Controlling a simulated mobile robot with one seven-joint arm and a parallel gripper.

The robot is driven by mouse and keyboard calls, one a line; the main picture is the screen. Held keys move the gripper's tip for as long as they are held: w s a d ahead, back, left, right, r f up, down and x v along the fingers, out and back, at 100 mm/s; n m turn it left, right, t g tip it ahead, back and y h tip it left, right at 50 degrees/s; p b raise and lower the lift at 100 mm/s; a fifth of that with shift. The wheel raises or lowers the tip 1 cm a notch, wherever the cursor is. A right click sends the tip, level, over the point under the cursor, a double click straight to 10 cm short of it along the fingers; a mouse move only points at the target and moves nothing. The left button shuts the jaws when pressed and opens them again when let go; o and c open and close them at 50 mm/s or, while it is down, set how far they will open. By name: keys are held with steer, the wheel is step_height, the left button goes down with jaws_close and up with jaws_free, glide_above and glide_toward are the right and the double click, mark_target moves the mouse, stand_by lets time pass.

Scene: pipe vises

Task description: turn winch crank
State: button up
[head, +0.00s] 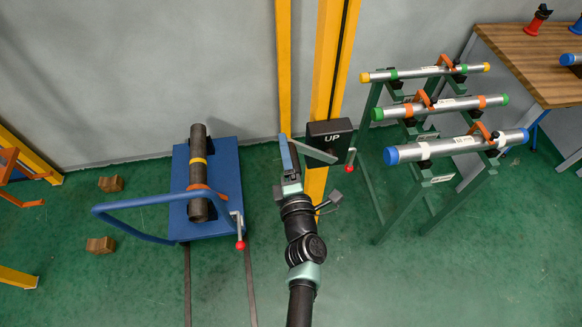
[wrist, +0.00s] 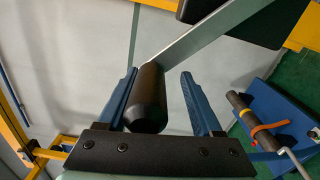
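The winch box (head: 330,140), black and marked "UP", is mounted on a yellow post. Its flat grey crank arm (head: 317,153) reaches left from the box to my gripper (head: 289,156). In the wrist view the crank arm (wrist: 205,42) comes down from the upper right to a black cylindrical handle (wrist: 150,98). The handle lies between my two blue fingers, close to the left one, with a clear gap to the right one. My gripper is open around it. The handle is hidden behind my gripper in the head view.
A small red-knobbed lever (head: 349,168) hangs by the winch box. A blue cart (head: 228,172) with a dark pipe (head: 198,150) stands left. A green rack (head: 378,180) with several silver pipes stands right. Green floor is clear in front.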

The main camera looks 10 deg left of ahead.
steer(key=v, duration=1.2)
steer(key=shift+s+b, duration=0.25)
steer(key=shift+b, duration=0.05)
steer(key=shift+d+r, duration=0.1)
steer(key=shift+d, duration=0.05)
